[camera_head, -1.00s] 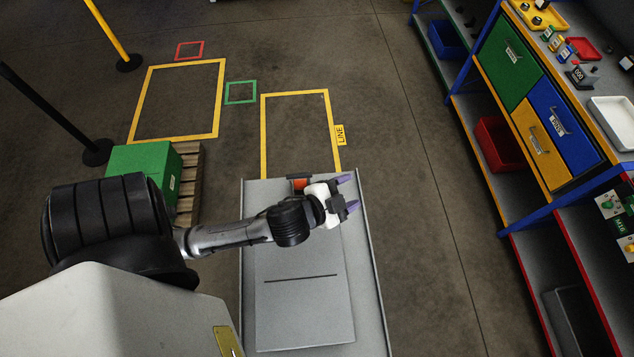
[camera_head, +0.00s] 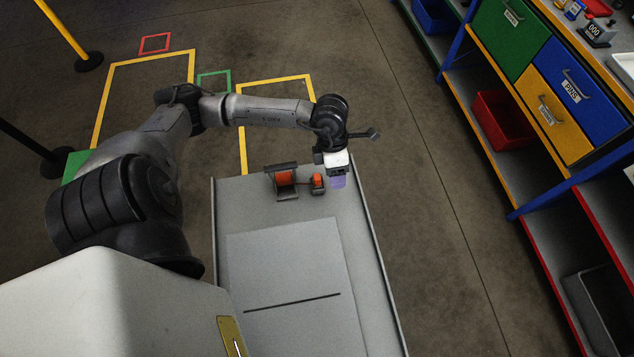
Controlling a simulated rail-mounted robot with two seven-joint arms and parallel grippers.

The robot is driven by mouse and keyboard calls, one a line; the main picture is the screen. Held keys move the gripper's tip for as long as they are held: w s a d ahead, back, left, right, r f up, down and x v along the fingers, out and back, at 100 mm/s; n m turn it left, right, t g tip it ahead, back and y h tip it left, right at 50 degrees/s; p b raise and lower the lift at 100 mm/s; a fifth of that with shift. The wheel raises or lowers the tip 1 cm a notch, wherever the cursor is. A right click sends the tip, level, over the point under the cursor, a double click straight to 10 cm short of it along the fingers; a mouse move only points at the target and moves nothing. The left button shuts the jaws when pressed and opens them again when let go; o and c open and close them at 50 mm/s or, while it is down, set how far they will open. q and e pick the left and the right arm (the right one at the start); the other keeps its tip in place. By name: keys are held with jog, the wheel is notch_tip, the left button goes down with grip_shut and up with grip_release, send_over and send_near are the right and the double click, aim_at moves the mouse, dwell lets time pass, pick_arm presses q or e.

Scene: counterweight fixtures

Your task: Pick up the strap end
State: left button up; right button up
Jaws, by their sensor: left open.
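An orange strap roll in a dark holder (camera_head: 285,179) sits near the far edge of the grey bench top (camera_head: 235,210). Just right of it stands a small orange piece with dark parts (camera_head: 317,182), which looks like the strap end. My left gripper (camera_head: 338,182), with purple fingertips, points down just right of that small piece. It is open with nothing seen in it; whether it touches the piece cannot be told. My right gripper is not in view.
A light grey panel with a dark slot (camera_head: 290,265) lies on the near part of the bench. Shelving with a red bin (camera_head: 502,122) and coloured drawers (camera_head: 570,95) stands at the right, across open floor.

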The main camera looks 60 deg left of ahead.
pick_arm(q)
jog(key=a+f+g+y+b, duration=0.15)
jog(key=a+y, duration=0.25)
jog(key=a, duration=0.4)
send_over(317, 176)
notch_tip(317, 176, down, 7)
jog(key=shift+w+a+r, duration=0.1)
jog(key=shift+a+r, duration=0.05)
jog(key=shift+r, duration=0.05)
jog(key=shift+f, duration=0.65)
jog(key=f, duration=0.3)
jog(key=shift+d+f, duration=0.3)
jog(key=shift+f, duration=0.1)
jog(key=shift+a+f, duration=0.1)
jog(key=shift+f, duration=0.55)
jog(key=shift+c, duration=0.4)
grip_shut()
jog(key=shift+r, duration=0.1)
